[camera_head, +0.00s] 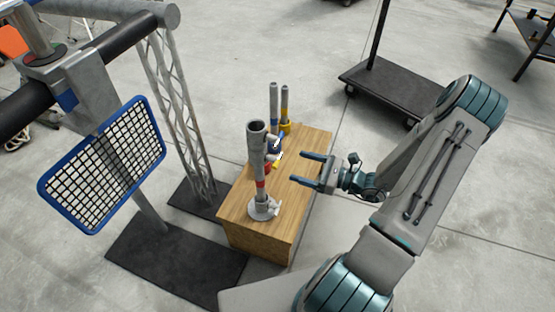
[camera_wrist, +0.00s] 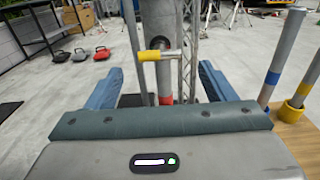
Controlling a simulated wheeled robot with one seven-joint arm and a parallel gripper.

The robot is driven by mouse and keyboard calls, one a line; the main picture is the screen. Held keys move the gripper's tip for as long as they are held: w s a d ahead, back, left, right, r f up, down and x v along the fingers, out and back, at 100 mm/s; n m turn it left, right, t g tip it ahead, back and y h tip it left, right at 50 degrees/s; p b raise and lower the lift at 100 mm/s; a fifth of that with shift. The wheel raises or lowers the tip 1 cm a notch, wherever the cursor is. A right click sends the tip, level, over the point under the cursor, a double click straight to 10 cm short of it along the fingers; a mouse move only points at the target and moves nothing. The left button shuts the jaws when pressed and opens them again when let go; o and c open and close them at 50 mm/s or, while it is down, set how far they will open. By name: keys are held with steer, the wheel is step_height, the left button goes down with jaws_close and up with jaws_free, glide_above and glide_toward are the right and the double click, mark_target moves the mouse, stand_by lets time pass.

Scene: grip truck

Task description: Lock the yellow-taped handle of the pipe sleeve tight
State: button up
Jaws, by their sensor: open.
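The pipe sleeve (camera_head: 256,150) stands upright on a wooden box, a grey tube with a wider top and a red band low down. It also shows in the wrist view (camera_wrist: 160,20), between my fingers. Its yellow-taped handle (camera_wrist: 149,55) sticks out sideways in front of the tube, with a metal crosspiece at its right end. In the head view the handle (camera_head: 277,157) is a small yellow spot on the sleeve's right side. My gripper (camera_head: 298,167) is open and empty, pointing left at the sleeve. In the wrist view its fingertips (camera_wrist: 159,68) lie either side of the tube, apart from the handle.
The wooden box (camera_head: 305,170) also bears two thin tubes, one with a yellow collar (camera_head: 285,127), behind the sleeve. Left of it stand a lattice truss (camera_head: 175,100) and a blue-framed mesh panel (camera_head: 105,165). A black cart (camera_head: 395,90) stands at the back right.

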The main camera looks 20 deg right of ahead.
mark_target(279, 160)
steer(key=x, duration=0.8)
steer(key=shift+w+a, duration=0.1)
steer(key=shift+a, duration=0.05)
steer(key=c, duration=1)
